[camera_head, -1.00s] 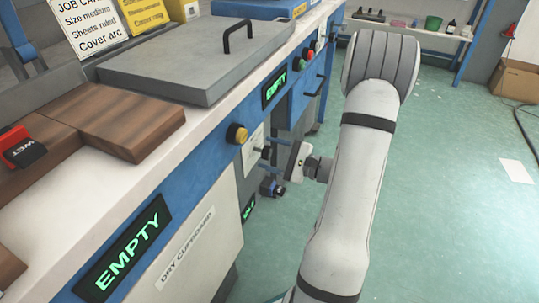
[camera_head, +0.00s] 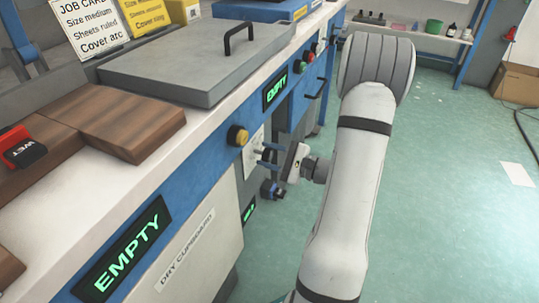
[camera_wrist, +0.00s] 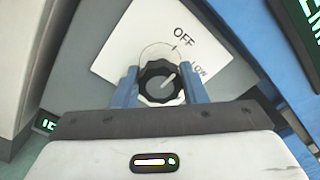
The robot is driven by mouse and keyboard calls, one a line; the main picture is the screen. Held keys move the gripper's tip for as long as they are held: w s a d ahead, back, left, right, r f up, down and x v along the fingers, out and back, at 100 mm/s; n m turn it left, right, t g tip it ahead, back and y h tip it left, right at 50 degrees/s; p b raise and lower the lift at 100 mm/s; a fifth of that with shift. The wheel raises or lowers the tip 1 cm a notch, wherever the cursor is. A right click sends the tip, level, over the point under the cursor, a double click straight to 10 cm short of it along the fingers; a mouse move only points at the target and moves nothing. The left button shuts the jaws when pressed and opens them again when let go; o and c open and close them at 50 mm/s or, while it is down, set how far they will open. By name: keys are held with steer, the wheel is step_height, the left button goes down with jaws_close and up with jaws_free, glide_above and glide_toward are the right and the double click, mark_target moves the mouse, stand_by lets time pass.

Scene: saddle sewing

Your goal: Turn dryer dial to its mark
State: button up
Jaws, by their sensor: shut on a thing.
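The dryer dial (camera_wrist: 158,84) is a round black knob with a pale pointer line, on a white plate (camera_wrist: 120,52) marked OFF and LOW in the wrist view. The pointer slants up and to the right, between OFF and LOW. My gripper (camera_wrist: 160,88) has its two blue fingers on either side of the dial, shut on it. Any other markings on the plate are hidden.
A yellow button (camera_head: 237,135) sits on the blue bench front near my gripper. Green EMPTY displays (camera_head: 122,250) and the dry cupboard (camera_head: 195,250) are beside it.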

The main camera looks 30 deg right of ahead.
steer(key=shift+r+p, duration=0.1)
steer(key=shift+p, duration=0.25)
steer(key=shift+r+m+p, duration=0.15)
steer(key=shift+m+p, duration=0.85)
steer(key=shift+p, duration=0.1)
steer(key=m+p, duration=0.3)
steer(key=p, duration=0.1)
steer(key=shift+r+m, duration=0.1)
steer(key=shift+m, duration=0.2)
steer(key=m+p, duration=0.3)
steer(key=shift+p, duration=0.35)
steer(key=shift+w+f+m+p, duration=0.1)
steer(key=shift+f+m+p, duration=0.1)
steer(key=shift+m+p, duration=1.2)
steer(key=shift+m, duration=0.3)
